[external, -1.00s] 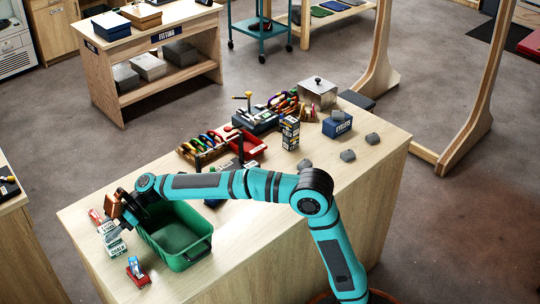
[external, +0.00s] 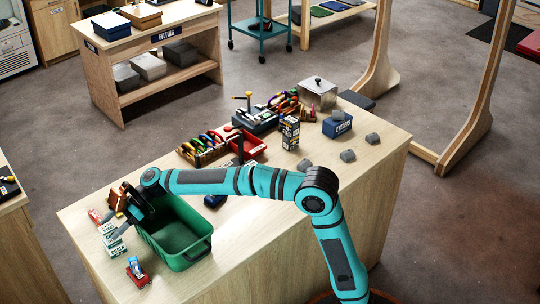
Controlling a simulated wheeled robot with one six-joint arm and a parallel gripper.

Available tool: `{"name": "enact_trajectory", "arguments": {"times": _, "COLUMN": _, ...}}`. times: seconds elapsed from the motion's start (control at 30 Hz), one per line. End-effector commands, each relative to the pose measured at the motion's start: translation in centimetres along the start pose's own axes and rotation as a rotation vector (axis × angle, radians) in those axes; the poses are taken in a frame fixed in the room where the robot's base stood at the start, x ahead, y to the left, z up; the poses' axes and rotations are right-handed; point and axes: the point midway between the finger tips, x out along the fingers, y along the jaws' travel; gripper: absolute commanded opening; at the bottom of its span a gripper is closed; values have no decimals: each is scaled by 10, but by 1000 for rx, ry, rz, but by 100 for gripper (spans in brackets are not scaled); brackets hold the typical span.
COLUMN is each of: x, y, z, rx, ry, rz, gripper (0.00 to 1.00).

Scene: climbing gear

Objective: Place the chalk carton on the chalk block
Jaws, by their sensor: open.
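A white carton with green lettering (external: 116,246), which looks like the chalk carton, is at the left end of the bench, left of the green bin. A smaller white piece (external: 108,228), possibly the chalk block, shows right against it. I cannot tell from this view whether the carton rests on it or beside it. My gripper (external: 128,212) is open just above and to the right of them, by the bin's left rim. The dark fingers overlap the bin in the picture, and their tips are hard to make out.
The green bin (external: 205,243) stands close on the right. A small red and blue item (external: 136,268) lies in front, and a red item (external: 95,216) lies behind. Racks of gear (external: 205,148), a striped box (external: 290,132) and a blue box (external: 337,128) fill the far bench.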

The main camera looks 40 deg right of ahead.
Motion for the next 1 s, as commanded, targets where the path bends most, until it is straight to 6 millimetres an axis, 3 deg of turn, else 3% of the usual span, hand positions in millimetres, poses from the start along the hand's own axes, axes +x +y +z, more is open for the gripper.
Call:
{"name": "enact_trajectory", "arguments": {"times": 0.2, "x": -45, "y": 0, "z": 0, "rx": 0, "ry": 1, "rz": 2, "gripper": 65}}
{"name": "enact_trajectory", "arguments": {"times": 0.43, "x": -80, "y": 0, "z": 0, "rx": 0, "ry": 1, "rz": 2, "gripper": 65}}
{"name": "enact_trajectory", "arguments": {"times": 1.0, "x": -101, "y": -2, "z": 1, "rx": 9, "ry": -9, "rz": 15, "gripper": 65}}
